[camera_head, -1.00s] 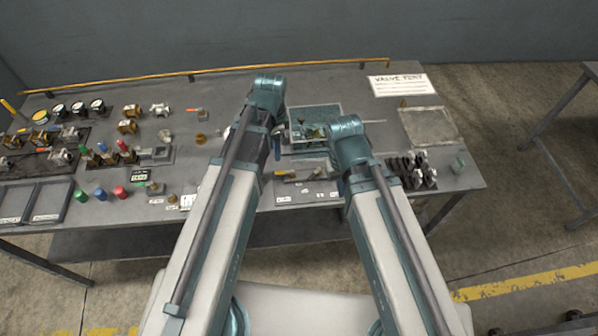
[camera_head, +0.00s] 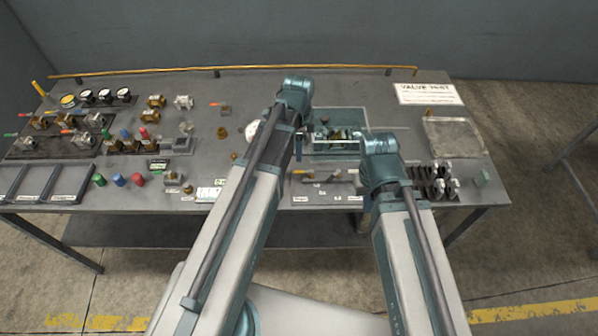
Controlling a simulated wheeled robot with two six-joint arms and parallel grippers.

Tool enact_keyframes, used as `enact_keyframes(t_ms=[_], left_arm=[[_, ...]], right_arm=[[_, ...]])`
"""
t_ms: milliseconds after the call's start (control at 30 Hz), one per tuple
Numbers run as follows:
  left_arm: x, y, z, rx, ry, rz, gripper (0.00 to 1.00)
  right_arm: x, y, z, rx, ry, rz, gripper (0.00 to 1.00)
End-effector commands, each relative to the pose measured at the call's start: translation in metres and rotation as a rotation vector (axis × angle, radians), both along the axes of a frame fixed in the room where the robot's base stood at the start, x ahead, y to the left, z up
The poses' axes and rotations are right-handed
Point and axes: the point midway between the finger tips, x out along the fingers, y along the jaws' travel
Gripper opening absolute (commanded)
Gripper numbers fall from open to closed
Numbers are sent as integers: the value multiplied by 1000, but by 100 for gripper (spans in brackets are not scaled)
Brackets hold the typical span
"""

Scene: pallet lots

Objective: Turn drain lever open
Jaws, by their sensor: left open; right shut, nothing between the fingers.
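A teal-edged tray (camera_head: 322,152) sits at the middle of the workbench and holds a small assembly with dark and brass-coloured parts (camera_head: 341,133). I cannot make out a drain lever for certain in it. My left gripper (camera_head: 299,148) hangs at the tray's left edge, open, mostly hidden by its own wrist. My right gripper (camera_head: 364,147) is at the tray's right side, shut and empty, largely hidden behind its wrist. I cannot tell whether either touches the assembly.
Several valves, gauges and coloured caps crowd the left of the workbench (camera_head: 215,182). Black clamp-like parts (camera_head: 432,183) stand right of my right wrist. A VALVE TEST sign (camera_head: 428,94) and grey pad (camera_head: 453,137) lie at the right. A yellow rail (camera_head: 270,69) runs along the back.

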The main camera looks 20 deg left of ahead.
Motion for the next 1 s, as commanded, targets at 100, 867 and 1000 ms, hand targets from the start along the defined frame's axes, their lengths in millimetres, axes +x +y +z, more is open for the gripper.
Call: enact_keyframes(t_ms=[100,867,1000], left_arm=[[0,0,-25,0,0,0,47],[0,0,-95,0,0,0,47],[0,0,-95,0,0,0,47]], right_arm=[[0,0,-25,0,0,-1,0],[0,0,-95,0,0,-2,0],[0,0,-95,0,0,-2,0]])
